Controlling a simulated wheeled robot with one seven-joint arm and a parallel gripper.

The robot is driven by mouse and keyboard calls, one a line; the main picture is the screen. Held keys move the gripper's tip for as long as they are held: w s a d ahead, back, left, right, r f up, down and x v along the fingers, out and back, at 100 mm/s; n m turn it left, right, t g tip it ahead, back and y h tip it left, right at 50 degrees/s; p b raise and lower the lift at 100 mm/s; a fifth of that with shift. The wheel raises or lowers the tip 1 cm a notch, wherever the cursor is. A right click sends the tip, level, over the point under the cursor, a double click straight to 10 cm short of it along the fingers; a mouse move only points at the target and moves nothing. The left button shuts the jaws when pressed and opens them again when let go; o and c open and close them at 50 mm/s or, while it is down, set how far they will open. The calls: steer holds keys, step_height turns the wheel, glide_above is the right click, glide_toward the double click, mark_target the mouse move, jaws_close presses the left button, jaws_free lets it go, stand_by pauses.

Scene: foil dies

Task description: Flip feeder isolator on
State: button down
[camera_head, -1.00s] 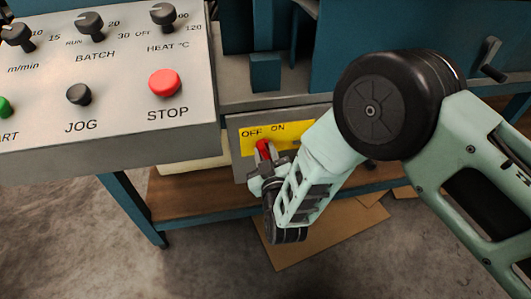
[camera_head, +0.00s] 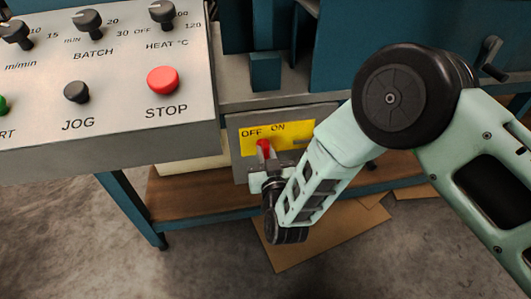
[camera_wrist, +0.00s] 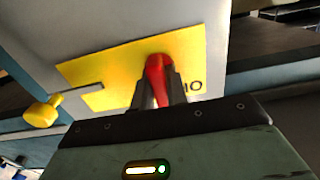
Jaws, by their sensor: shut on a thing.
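The feeder isolator is a grey box with a yellow plate (camera_head: 302,129) lettered OFF and ON, below and right of the control panel. Its red handle (camera_head: 263,147) stands below the lettering, nearer the OFF side. My gripper (camera_head: 264,166) is at the handle from the front and below. In the wrist view, the two fingers of my gripper (camera_wrist: 161,92) are shut on the red handle (camera_wrist: 158,66), whose red top shows above them. The yellow plate (camera_wrist: 100,72) lies behind; the handle and fingers cover part of its lettering.
The control panel (camera_head: 120,122) with knobs and a red STOP button (camera_head: 163,80) juts out at upper left. A yellow knob on a rod (camera_wrist: 40,111) sticks out beside the plate in the wrist view. Cardboard (camera_head: 325,235) lies on the floor.

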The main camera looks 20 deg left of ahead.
steer(key=c, duration=1.4)
jaws_free()
steer(key=p+v, duration=0.2)
steer(key=v, duration=1.5)
steer(key=shift+s, duration=0.25)
steer(key=w+d+r+g+h, duration=0.15)
steer(key=w+r+g, duration=0.25)
steer(key=r+g, duration=0.55)
steer(key=s+d+r+n+g+h, duration=0.1)
steer(key=s+d+r+g+h, duration=0.35)
steer(key=d, duration=0.65)
steer(key=s+d+r+g+h, duration=0.1)
steer(key=s+d+r+h, duration=0.2)
steer(key=s+d+r, duration=0.6)
step_height(320, 180, up, 20)
steer(key=w+d+p, duration=0.1)
steer(key=p, duration=2.2)
steer(key=shift+p, duration=0.35)
